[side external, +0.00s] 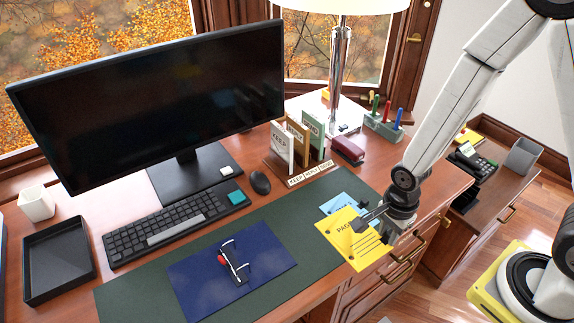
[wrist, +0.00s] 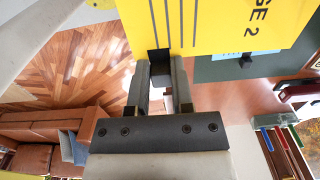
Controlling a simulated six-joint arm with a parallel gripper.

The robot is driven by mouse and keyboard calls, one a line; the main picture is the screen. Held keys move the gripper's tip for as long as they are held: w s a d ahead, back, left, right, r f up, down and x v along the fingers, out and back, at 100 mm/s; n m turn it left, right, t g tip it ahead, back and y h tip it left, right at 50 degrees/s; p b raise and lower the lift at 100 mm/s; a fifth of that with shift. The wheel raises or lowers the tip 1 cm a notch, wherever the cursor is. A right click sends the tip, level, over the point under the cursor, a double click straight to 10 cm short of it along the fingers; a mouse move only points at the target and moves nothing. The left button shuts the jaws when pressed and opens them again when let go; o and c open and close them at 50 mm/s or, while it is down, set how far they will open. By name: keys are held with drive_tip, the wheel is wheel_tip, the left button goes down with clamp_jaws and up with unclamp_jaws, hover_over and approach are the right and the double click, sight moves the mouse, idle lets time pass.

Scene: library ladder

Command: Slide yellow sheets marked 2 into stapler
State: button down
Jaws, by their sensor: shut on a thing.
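The yellow sheets (side external: 350,236), printed PAGE with dark lines, are at the right front edge of the desk; the wrist view shows the mark 2 on them (wrist: 225,25). The sheets look flat and partly cover light blue sheets (side external: 346,201). I cannot tell whether they touch the desk. A dark red block (side external: 348,149), probably the stapler, stands farther back, apart from the sheets. Its opening is not clear.
A blue folder (side external: 195,290) with a metal clip lies on the green mat (side external: 285,222). An upright sorter (side external: 300,145) stands beside the dark red block, with a pen holder (side external: 383,127) and lamp (side external: 338,65) behind. Monitor and keyboard (side external: 175,220) fill the left.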

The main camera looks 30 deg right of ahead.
drive_tip(key=w+d+f, duration=0.2)
drive_tip(key=w+d, duration=1.3)
drive_tip(key=d, duration=1.7)
drive_tip(key=shift+w+d+f, duration=0.15)
drive_tip(key=shift+w+f, duration=0.05)
drive_tip(key=shift+w, duration=0.15)
drive_tip(key=shift+f, duration=0.2)
drive_tip(key=shift+f, duration=2.4)
drive_tip(key=shift+w+f, duration=0.25)
drive_tip(key=shift+f, duration=0.45)
drive_tip(key=shift+w+f, duration=0.25)
drive_tip(key=shift+f, duration=0.5)
drive_tip(key=shift+w+f, duration=0.25)
drive_tip(key=shift+f, duration=0.45)
drive_tip(key=shift+w, duration=2.9)
